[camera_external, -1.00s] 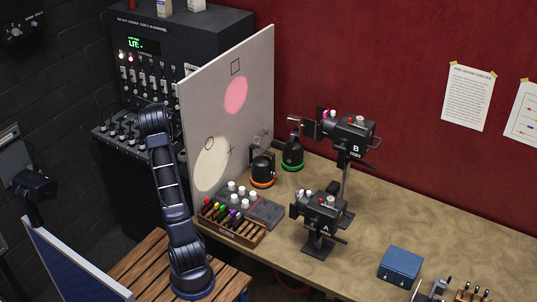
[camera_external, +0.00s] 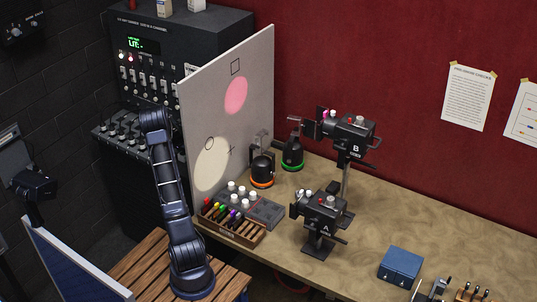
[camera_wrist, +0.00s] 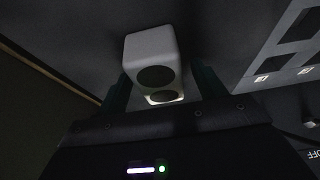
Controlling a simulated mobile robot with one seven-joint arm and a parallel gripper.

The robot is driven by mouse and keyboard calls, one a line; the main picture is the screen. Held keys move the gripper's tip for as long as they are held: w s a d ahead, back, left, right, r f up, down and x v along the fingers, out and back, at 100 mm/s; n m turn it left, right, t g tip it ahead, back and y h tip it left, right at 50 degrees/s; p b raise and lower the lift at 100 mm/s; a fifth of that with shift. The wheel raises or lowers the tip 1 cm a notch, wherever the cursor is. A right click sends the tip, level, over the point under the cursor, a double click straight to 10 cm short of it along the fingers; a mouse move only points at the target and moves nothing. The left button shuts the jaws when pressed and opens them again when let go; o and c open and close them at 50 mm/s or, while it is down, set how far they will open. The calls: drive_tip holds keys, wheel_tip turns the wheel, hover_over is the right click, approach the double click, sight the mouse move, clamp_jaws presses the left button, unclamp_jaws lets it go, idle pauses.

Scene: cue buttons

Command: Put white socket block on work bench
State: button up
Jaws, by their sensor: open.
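A white block (camera_wrist: 152,52) with a dark round opening shows in the wrist view, just beyond and between my fingers. A smaller lit white face with a dark round spot (camera_wrist: 164,97) shows below it; I cannot tell if it is part of the same block. My gripper (camera_wrist: 163,88) is open, with a dark finger on each side, and holds nothing. In the external view the gripper itself is hidden, and only my arm shows. A pale block (camera_external: 164,8) stands on top of the black rack. The work bench (camera_external: 440,215) has a bare tan top.
The black rack (camera_external: 215,30) with sliders stands behind my arm. An upright pale board (camera_external: 250,60) separates it from the bench. Two camera-like devices, a tray of coloured pegs (camera_external: 232,232) and a blue box (camera_external: 401,264) stand on the bench. Its right middle is clear.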

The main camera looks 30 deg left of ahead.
drive_tip(key=c, duration=1.2)
drive_tip(key=shift+r, duration=5.05)
